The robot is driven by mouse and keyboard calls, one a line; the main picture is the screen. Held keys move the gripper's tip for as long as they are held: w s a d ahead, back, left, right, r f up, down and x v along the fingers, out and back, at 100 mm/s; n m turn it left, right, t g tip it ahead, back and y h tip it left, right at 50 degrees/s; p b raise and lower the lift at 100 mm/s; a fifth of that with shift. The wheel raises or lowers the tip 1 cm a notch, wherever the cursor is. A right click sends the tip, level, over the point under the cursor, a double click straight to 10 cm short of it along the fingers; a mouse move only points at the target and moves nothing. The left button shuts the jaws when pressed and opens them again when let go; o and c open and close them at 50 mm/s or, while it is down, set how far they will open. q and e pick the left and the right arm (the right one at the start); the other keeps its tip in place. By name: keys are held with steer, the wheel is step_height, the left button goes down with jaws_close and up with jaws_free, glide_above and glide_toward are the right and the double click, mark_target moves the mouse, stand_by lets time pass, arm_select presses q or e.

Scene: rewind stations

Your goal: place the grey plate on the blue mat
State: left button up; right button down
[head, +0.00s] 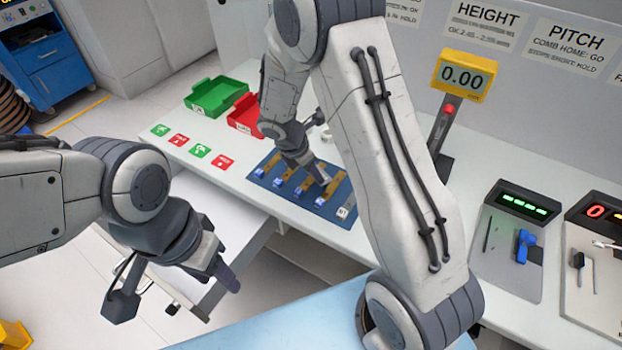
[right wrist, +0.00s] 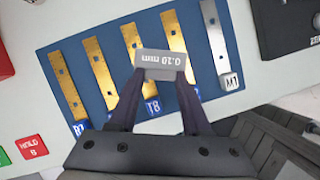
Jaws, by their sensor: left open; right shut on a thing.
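In the head view my right gripper (head: 318,176) is over the blue mat (head: 343,190); the plate cannot be made out there. Whether the plate touches the mat or a strip I cannot tell. My left gripper (head: 222,285) is open and empty, left of the bench.
A green tray (head: 216,97) and a red tray (head: 245,115) stand behind the mat. Red and green cards lie left of it. A yellow height gauge (head: 464,76) and dark-panelled devices (head: 508,240) stand to the right. My right arm hides part of the bench.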

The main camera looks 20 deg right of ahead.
mark_target(316, 187)
step_height(316, 187, down, 4)
steer(key=shift+r, duration=0.1)
steer(key=shift+c, duration=1.8)
jaws_free()
steer(key=shift+a, duration=0.1)
steer(key=v, duration=1.1)
steer(key=s+a+r+m+y, duration=0.1)
steer(key=s+a+r+m, duration=0.2)
steer(key=s, duration=0.5)
steer(key=s+a+r+m+y, duration=0.2)
steer(key=s+m, duration=0.4)
steer(key=s, duration=0.3)
steer(key=s+a+r+m+g+y, duration=0.1)
steer(key=s+a+r+m, duration=0.3)
steer(key=s, duration=0.4)
steer(key=a+r+y+p, duration=0.1)
steer(key=a, duration=0.1)
steer(key=shift+s+a+m, duration=0.4)
